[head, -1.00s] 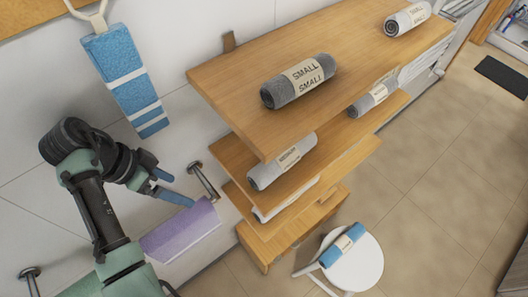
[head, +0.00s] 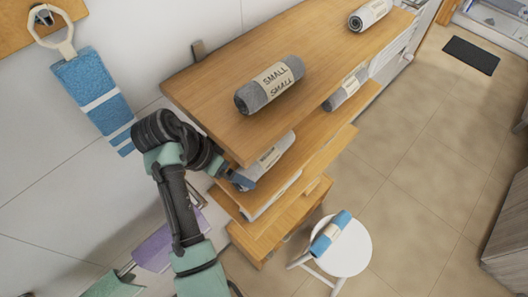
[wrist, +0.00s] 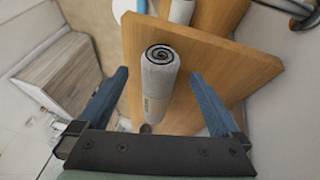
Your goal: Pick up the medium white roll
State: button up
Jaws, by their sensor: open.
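The medium white roll (head: 272,153) lies on the shelf board just below the top one in the head view. It is a pale grey-white rolled towel with a beige label. My gripper (head: 243,182) is at its near end and hides part of it. In the wrist view the roll (wrist: 158,90) shows its dark spiral end and lies between the two blue fingers of my gripper (wrist: 160,76). The fingers are spread wide, with a visible gap on both sides of the roll. I cannot tell how deep the fingers reach beside it.
The top board (head: 215,95) overhangs the roll and bears a grey roll labelled SMALL (head: 270,85) and another roll (head: 369,14). A white stool (head: 350,255) with a blue roll (head: 331,232) stands on the floor. A blue striped towel (head: 95,95) hangs on the wall.

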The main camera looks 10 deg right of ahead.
jog(key=shift+p+x, duration=0.6)
jog(key=shift+x, duration=0.95)
grip_shut()
jog(key=shift+w+r, duration=0.1)
jog(key=shift+r, duration=0.1)
jog(key=shift+r+b, duration=0.55)
jog(key=shift+b, duration=0.05)
jog(key=s+d+b, duration=0.4)
jog(key=s+d, duration=0.6)
jog(key=s, duration=0.4)
jog(key=shift+s+d, duration=0.35)
jog(key=shift+d, duration=0.05)
